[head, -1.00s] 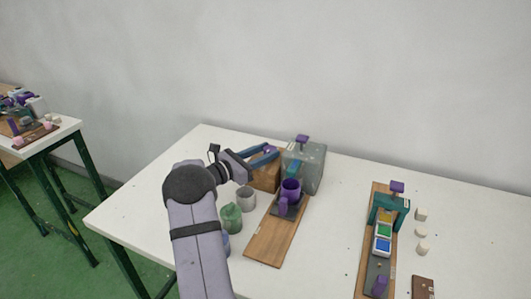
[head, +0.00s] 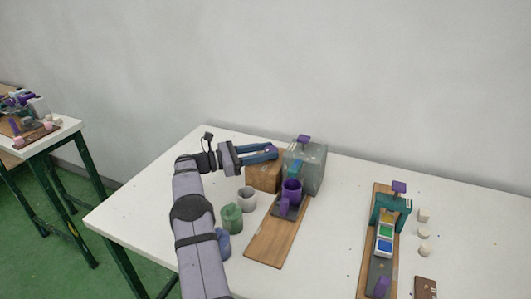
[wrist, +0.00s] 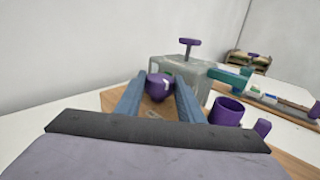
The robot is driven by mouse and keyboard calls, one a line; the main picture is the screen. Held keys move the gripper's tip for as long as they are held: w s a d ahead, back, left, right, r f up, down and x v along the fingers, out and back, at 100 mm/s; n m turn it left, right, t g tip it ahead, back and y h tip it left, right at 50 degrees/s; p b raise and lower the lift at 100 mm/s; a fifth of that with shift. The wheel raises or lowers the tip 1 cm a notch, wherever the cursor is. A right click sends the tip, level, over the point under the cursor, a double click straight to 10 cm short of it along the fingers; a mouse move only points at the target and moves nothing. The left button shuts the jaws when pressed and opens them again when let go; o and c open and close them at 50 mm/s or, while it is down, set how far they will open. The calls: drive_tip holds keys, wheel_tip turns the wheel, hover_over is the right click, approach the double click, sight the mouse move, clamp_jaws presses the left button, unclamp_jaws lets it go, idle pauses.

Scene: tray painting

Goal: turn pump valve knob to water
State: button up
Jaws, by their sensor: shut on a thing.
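A purple knob (wrist: 160,86) sits at the wooden block (head: 263,178), beside the grey translucent pump box (head: 314,168). My gripper (head: 274,152) reaches in from the left above the wooden block. In the wrist view its two blue fingers (wrist: 160,95) lie on either side of the knob, and it is shut on the knob. Which way the knob points, and any water mark, cannot be made out. A purple T-shaped handle (head: 303,139) stands on top of the pump box.
A purple mug (head: 291,190) stands below a teal spout on a wooden board (head: 270,240). A grey cup (head: 246,199), a green jar (head: 231,218) and a blue jar (head: 222,244) stand near my arm. A paint tray board (head: 370,250) is at right.

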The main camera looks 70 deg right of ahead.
drive_tip(key=shift+w+r, duration=0.1)
drive_tip(key=shift+r, duration=0.1)
idle(0.3)
drive_tip(key=o, duration=0.9)
drive_tip(key=shift+d, duration=0.1)
drive_tip(key=shift+o, duration=0.8)
drive_tip(key=shift+f, duration=0.1)
drive_tip(key=b+v, duration=0.1)
drive_tip(key=v, duration=0.6)
drive_tip(key=shift+w, duration=0.15)
